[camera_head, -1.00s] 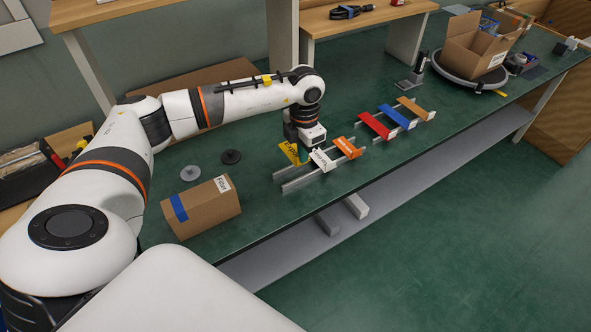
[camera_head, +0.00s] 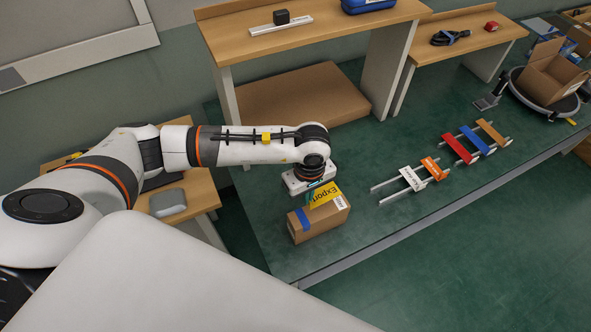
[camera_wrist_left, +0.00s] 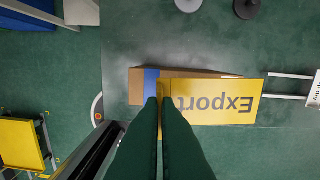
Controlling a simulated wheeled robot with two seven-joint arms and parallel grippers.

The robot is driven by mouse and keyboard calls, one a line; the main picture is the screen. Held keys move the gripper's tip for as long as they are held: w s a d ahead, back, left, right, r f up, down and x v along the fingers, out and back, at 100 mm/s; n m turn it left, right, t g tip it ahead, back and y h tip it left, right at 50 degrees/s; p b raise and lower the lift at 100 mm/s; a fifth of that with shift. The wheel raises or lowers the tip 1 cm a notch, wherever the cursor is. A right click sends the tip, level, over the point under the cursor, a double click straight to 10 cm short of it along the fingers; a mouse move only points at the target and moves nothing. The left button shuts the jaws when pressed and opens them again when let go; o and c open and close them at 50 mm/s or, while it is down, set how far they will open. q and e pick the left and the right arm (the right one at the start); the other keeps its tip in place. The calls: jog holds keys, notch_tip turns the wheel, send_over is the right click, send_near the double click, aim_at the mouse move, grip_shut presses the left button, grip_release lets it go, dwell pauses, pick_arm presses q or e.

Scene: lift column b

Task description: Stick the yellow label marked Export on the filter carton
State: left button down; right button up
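The filter carton (camera_head: 318,224) is a brown box with blue tape and a white tag, standing on the green bench. In the left wrist view its brown edge (camera_wrist_left: 197,73) shows behind the label. The yellow Export label (camera_head: 322,194) is pinched in my left gripper (camera_head: 309,201) and lies over the carton's top. In the left wrist view the label (camera_wrist_left: 215,102) sticks out from the green fingertips (camera_wrist_left: 160,102), covers much of the carton and reaches past its right end. I cannot tell whether label and carton touch. My right gripper is not in view.
A rail rack (camera_head: 386,186) to the right holds white (camera_head: 412,180), orange (camera_head: 433,168), red (camera_head: 457,150), blue (camera_head: 475,140) and tan (camera_head: 491,131) labels. A raised wooden shelf (camera_head: 300,45) stands behind. Bench around the carton's front is clear.

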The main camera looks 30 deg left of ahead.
pick_arm(q)
jog(key=f+b, duration=0.2)
jog(key=b, duration=0.1)
jog(key=f+b, duration=0.1)
jog(key=b, duration=0.1)
jog(key=shift+s+f+m, duration=0.3)
jog(key=shift+s, duration=0.05)
jog(key=shift+f+b, duration=0.85)
jog(key=shift+b, duration=0.05)
jog(key=shift+f+b, duration=0.25)
jog(key=shift+b, duration=0.1)
jog(key=shift+f+b, duration=0.45)
jog(key=shift+b, duration=0.1)
dwell(0.6)
